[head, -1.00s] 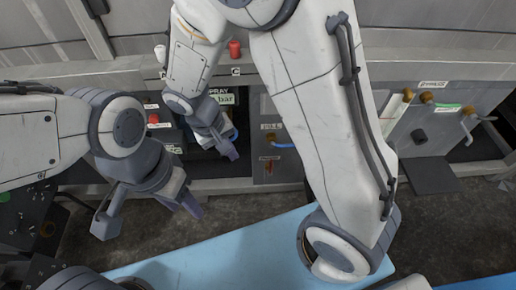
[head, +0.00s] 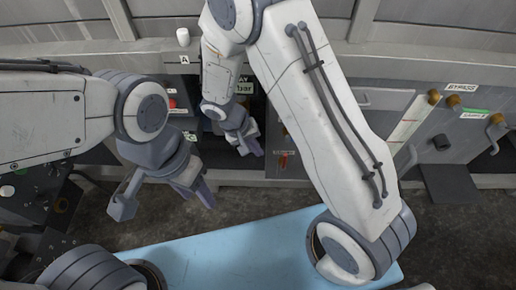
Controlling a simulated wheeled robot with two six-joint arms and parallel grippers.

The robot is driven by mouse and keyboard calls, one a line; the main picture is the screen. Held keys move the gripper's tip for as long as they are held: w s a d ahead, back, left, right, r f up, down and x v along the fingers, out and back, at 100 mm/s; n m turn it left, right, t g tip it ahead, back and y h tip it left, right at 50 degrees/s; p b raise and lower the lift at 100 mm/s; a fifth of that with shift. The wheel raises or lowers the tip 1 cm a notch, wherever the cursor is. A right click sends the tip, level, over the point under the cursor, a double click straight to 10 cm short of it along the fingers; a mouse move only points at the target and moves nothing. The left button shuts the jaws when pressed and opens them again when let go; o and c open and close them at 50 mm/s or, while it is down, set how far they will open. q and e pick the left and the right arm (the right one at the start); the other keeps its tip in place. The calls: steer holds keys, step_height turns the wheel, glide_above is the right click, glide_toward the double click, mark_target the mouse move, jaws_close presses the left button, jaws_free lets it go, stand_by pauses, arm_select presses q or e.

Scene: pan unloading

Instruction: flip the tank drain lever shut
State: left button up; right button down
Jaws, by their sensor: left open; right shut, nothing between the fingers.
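I cannot tell for sure which lever is the tank drain lever. A small red lever (head: 284,160) shows on the grey panel left of my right forearm, with a partly hidden label above it. My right gripper (head: 251,146) is shut and empty. It points down in front of the recess with the SPRAY label, just left of the red lever. I cannot tell if it touches anything. My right arm covers part of the panel. My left gripper (head: 163,202) is open and empty, over the floor left of the blue surface, away from the panel.
To the right are several brass-ended valves, including the one by the BYPASS label (head: 434,97), and a dark plate (head: 458,184). A white knob (head: 183,37) and a red button (head: 172,103) are at the left. A light-blue surface (head: 230,250) lies below.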

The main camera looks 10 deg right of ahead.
mark_target(285, 158)
steer(key=d+f+b, duration=0.3)
steer(key=d+f, duration=0.2)
steer(key=d, duration=0.1)
steer(key=shift+s+d+f+b, duration=0.15)
steer(key=shift+s+f+b, duration=0.1)
steer(key=shift+f+b, duration=0.15)
steer(key=shift+s+d+b, duration=0.15)
steer(key=shift+d+b, duration=0.35)
steer(key=shift+d, duration=0.1)
steer(key=shift+s+d+b, duration=0.15)
steer(key=shift+d+b, duration=0.35)
steer(key=shift+d, duration=0.05)
steer(key=shift+r, duration=0.2)
